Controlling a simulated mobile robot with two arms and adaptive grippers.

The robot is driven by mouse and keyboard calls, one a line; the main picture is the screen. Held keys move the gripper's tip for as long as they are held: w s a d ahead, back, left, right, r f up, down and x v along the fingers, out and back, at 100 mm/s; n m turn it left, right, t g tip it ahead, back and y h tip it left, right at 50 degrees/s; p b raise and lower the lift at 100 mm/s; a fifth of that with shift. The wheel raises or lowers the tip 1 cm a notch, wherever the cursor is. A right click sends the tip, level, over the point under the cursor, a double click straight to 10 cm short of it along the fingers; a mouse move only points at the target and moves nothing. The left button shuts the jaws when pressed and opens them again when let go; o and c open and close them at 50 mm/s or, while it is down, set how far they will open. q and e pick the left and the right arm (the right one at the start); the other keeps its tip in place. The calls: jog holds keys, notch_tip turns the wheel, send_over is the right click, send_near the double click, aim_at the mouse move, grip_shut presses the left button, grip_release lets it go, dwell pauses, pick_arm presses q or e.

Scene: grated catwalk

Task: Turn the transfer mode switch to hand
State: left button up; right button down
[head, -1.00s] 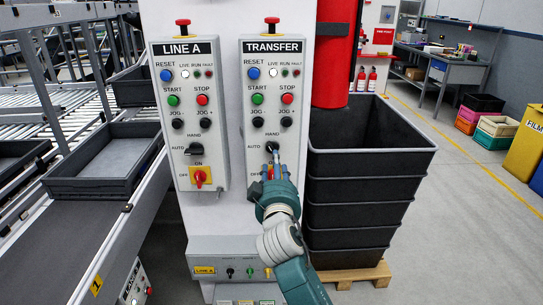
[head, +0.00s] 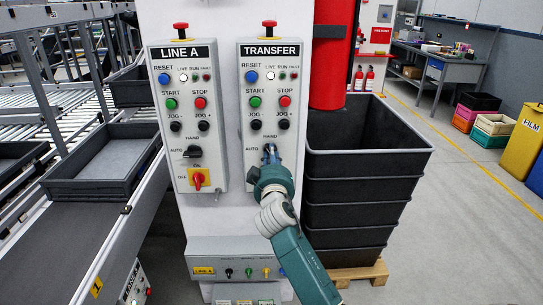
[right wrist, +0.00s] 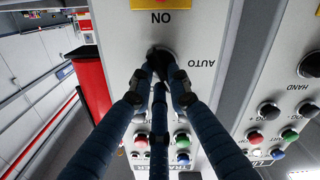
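The transfer panel (head: 270,74) is on the right side of the white column in the head view. Its transfer mode switch (right wrist: 155,53), a black knob beside the AUTO label, shows upside down in the right wrist view. My right gripper (head: 270,151) is at this switch and hides most of it in the head view. In the right wrist view the fingertips of the right gripper (right wrist: 157,62) come close together around the knob and look shut on it. Which way the knob points cannot be told. My left gripper is not in view.
The LINE A panel (head: 190,80) with a similar black switch (head: 192,152) stands just left. Stacked black crates (head: 365,165) on a pallet (head: 362,272) and a red cylinder (head: 332,60) are to the right. A conveyor with a grey tray (head: 60,188) is at the left.

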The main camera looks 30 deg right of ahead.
jog(key=shift+f, duration=0.1)
jog(key=shift+s+d+m+b, duration=0.1)
jog(key=shift+m+b, duration=1.6)
jog(key=shift+m, duration=1)
jog(key=c, duration=1.7)
grip_release()
jog(key=shift+o, duration=0.2)
